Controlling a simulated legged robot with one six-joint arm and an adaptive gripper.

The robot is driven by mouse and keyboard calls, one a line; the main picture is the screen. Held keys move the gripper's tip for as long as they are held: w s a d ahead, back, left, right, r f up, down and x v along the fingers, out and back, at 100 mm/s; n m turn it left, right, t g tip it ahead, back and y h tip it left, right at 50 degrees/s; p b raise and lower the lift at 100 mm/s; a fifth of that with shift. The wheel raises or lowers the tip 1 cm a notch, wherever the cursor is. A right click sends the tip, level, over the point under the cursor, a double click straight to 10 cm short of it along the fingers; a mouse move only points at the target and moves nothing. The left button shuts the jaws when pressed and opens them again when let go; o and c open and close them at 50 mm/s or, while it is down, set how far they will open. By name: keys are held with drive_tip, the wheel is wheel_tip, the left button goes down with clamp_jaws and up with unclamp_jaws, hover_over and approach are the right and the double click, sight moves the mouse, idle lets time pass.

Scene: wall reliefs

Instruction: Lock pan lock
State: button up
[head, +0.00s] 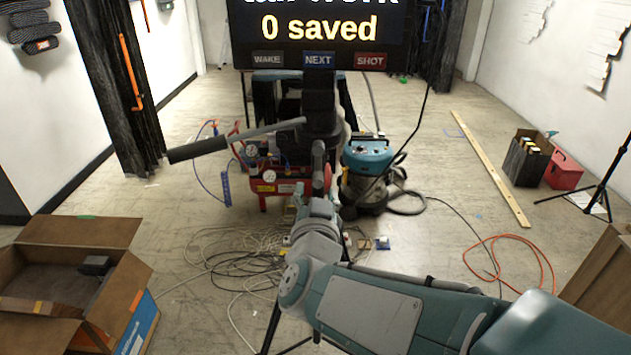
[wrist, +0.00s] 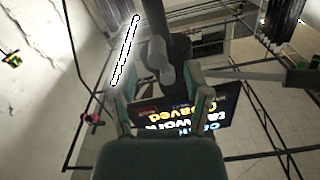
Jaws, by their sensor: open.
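A black tripod head (head: 320,105) stands in front of the screen, with a long pan handle (head: 197,150) reaching out to the left. My gripper (head: 318,172) points up at the lower part of the head; its fingers are hard to make out there. In the wrist view my gripper (wrist: 163,102) is open, one finger on each side. A short grey rounded knob-like part (wrist: 162,66) of the dark tripod head (wrist: 180,52) lies just beyond the gap between the fingers. I cannot tell whether it is the pan lock, or whether a finger touches it.
A screen (head: 318,30) reading "0 saved" stands behind. A red compressor (head: 270,180) and a teal vacuum (head: 368,165) sit behind the tripod. Loose cables (head: 235,260) and an open cardboard box (head: 75,240) lie left. The right floor holds an orange hose (head: 540,250).

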drive_tip(key=s, duration=0.3)
drive_tip(key=shift+s+a, duration=0.1)
drive_tip(key=shift+a, duration=0.05)
idle(0.3)
drive_tip(key=s+d+f+n+g, duration=0.1)
drive_tip(key=s+d+f+g, duration=0.3)
drive_tip(key=s+d+g, duration=0.2)
drive_tip(key=s+d+f+n+g+y, duration=0.1)
drive_tip(key=s+d+f+g, duration=0.3)
drive_tip(key=s, duration=0.6)
drive_tip(key=d+n+g, duration=0.1)
drive_tip(key=d+g, duration=0.1)
drive_tip(key=shift+s+d, duration=0.2)
drive_tip(key=shift+d, duration=0.1)
idle(1.0)
